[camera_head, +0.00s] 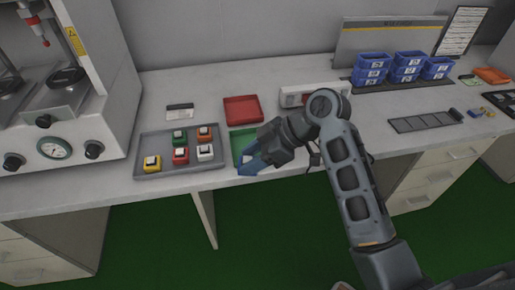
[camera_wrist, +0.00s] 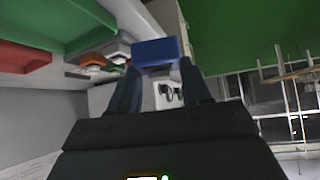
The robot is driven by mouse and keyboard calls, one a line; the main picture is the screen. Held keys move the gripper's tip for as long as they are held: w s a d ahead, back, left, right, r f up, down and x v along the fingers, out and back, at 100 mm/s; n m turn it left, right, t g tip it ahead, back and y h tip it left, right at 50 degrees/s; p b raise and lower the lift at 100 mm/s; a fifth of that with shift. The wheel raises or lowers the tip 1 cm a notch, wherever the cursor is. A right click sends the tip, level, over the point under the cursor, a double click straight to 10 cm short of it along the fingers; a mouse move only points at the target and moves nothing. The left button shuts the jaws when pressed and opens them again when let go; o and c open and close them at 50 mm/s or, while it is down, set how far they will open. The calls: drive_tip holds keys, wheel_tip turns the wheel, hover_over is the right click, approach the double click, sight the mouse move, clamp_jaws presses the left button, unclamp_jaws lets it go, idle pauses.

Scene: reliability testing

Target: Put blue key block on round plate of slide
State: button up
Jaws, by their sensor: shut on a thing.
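My gripper (camera_head: 252,160) is over the front of the bench at the green tray, shut on the blue key block. In the wrist view the blue key block (camera_wrist: 156,52) sits between the two fingertips of my gripper (camera_wrist: 157,72). In the head view the block is hard to tell apart from the bluish fingers. The testing machine at the left has a dark round plate (camera_head: 67,79) on a slide (camera_head: 58,100) that sticks out at its front. A second dark round plate (camera_head: 8,86) is cut by the left edge.
A grey tray (camera_head: 142,168) holds several key blocks in yellow, red, green, orange and white. A green tray (camera_head: 238,142) is partly hidden by my gripper; a red tray (camera_head: 242,109) lies behind it. Blue bins (camera_head: 405,66) stand at the back right. Knobs (camera_head: 93,149) jut from the machine's front.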

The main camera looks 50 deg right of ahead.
drive_tip(key=w+a+f+m+t+h, duration=0.1)
drive_tip(key=a+f+m+h, duration=0.2)
drive_tip(key=f, duration=0.4)
drive_tip(key=w+a+f+m+t+h, duration=0.1)
drive_tip(key=w+a+f+m+h, duration=0.1)
drive_tip(key=a+f+m, duration=0.3)
wheel_tip(320, 180, down, 2)
drive_tip(key=shift+w+a+f+h, duration=0.15)
drive_tip(key=shift+w+a+h, duration=0.2)
drive_tip(key=shift+a, duration=0.3)
